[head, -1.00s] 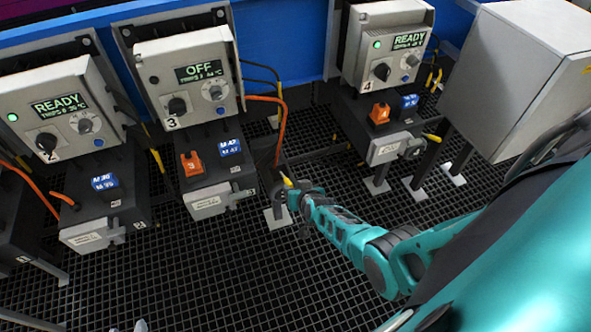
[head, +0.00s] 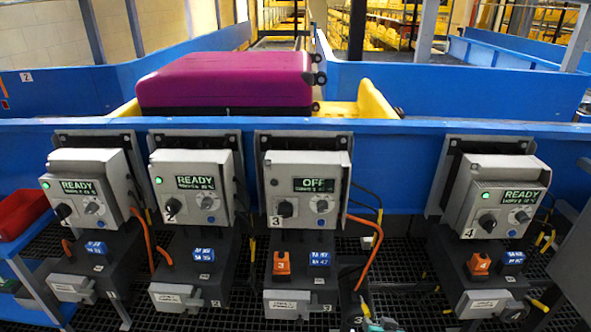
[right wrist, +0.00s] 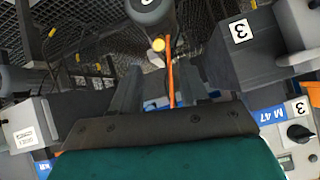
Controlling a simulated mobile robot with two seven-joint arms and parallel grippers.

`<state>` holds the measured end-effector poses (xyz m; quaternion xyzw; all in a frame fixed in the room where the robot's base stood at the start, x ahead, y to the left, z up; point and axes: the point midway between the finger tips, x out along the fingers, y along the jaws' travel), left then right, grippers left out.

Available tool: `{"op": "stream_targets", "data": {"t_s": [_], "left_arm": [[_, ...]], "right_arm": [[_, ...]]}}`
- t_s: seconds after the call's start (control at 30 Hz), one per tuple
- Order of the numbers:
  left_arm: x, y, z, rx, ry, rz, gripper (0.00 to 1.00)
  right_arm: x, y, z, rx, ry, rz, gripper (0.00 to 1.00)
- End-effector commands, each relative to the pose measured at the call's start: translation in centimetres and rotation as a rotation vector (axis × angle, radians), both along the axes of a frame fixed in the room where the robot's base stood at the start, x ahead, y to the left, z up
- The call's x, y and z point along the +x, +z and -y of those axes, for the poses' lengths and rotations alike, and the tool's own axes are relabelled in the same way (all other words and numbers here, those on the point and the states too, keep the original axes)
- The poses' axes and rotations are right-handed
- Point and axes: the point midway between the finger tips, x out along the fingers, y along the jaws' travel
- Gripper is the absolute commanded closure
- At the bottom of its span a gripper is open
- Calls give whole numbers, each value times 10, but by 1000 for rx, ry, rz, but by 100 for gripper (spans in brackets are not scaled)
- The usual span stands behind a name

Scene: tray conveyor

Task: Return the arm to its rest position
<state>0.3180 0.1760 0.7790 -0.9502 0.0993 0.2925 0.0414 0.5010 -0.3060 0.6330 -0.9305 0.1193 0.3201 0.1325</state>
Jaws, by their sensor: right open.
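My right gripper (head: 372,322) shows only as a small teal and dark patch at the bottom edge of the head view, below and right of station 3 (head: 303,190). In the right wrist view the two dark fingers of my right gripper (right wrist: 170,82) stand apart with nothing clamped between them. An orange cable (right wrist: 171,82) runs past the gap between the fingers, with a yellow-tipped part (right wrist: 158,44) just beyond. A dark rounded part (right wrist: 150,10) lies farther up. Most of my right arm is out of the head view. My left gripper is not in view.
Several control boxes stand in a row along the blue conveyor wall (head: 390,150). Station 3 reads OFF; the others read READY. A magenta suitcase (head: 228,80) lies in a yellow tray (head: 375,100) behind them. A red bin (head: 20,212) is at left. Dark grating floor (head: 395,262) shows between stations 3 and 4.

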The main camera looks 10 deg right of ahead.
Motion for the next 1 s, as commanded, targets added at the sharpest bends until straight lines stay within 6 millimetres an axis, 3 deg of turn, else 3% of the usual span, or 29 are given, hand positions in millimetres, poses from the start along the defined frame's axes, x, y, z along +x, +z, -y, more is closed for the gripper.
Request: {"op": "stream_targets", "data": {"t_s": [0.27, 0.47, 0.7, 0.83, 1.0], "left_arm": [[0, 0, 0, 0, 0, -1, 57], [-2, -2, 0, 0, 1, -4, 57], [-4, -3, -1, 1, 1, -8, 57], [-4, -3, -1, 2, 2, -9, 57], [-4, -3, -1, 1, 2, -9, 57]], "right_arm": [[-38, 13, -5, -96, 124, 9, 56], [-87, 44, -37, -172, 283, 22, 56], [-149, 99, -94, -205, 446, 49, 56], [-173, 125, -116, -203, 495, 63, 56], [-186, 144, -128, -198, 521, 74, 56]]}}
